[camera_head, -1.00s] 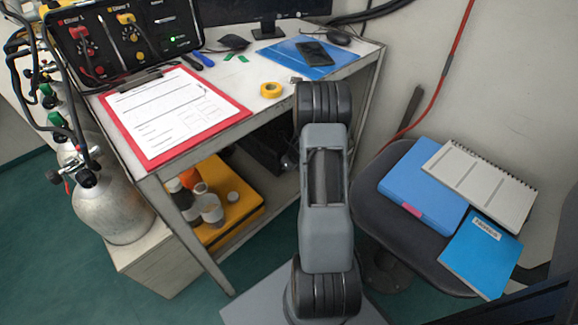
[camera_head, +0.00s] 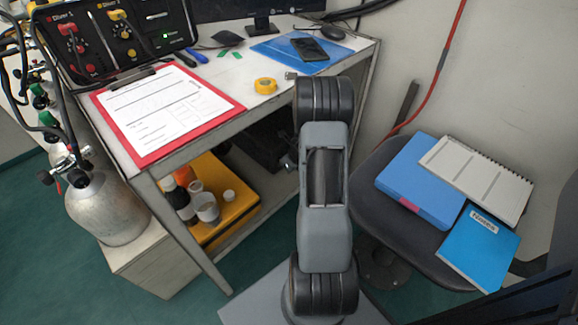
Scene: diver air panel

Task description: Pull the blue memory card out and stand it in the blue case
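I cannot make out a blue memory card in the head view. A blue box-like case (camera_head: 414,194) with a pink tab on its front edge lies flat on the chair seat at the right; I cannot tell for certain that it is the task's blue case. The black air panel (camera_head: 113,36) with red and yellow knobs and a green light stands at the desk's back left. My arm rises through the middle of the picture, and my gripper cannot be made out, so its state is hidden.
A red clipboard (camera_head: 236,107), yellow tape (camera_head: 265,86), phone (camera_head: 310,48) and blue folder (camera_head: 271,44) lie on the desk. A notebook (camera_head: 474,180) and blue booklet (camera_head: 478,249) share the chair (camera_head: 362,190). Silver cylinders (camera_head: 105,208) stand left. Bottles sit on a yellow case (camera_head: 240,210) below.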

